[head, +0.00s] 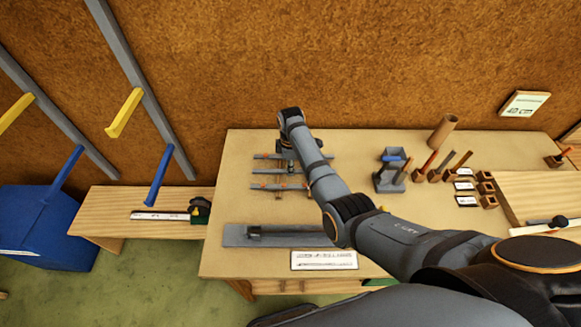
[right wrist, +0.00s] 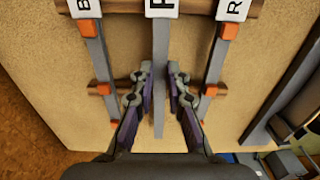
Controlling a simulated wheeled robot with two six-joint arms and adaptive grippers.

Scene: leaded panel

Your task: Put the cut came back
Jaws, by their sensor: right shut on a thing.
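My right gripper (right wrist: 161,82) is shut on a grey came strip (right wrist: 160,60), the middle one of three, with a white lettered tag whose letter is partly cut off. Its fingers sit on both sides of the strip. The strip lies between a came tagged B (right wrist: 95,58) and a came tagged R (right wrist: 217,62). In the head view my right gripper (head: 290,165) is over the wooden came rack (head: 278,175), hiding part of the middle strip. I cannot tell whether the held strip touches the rack. My left gripper is not in view.
A grey plate (head: 235,236) with a dark bar and a white printed card (head: 324,260) lie at the table's front. A grey tool stand (head: 388,180), a brown tube (head: 442,131) and several small wooden holders stand to the right. A lower bench (head: 105,205) is at left.

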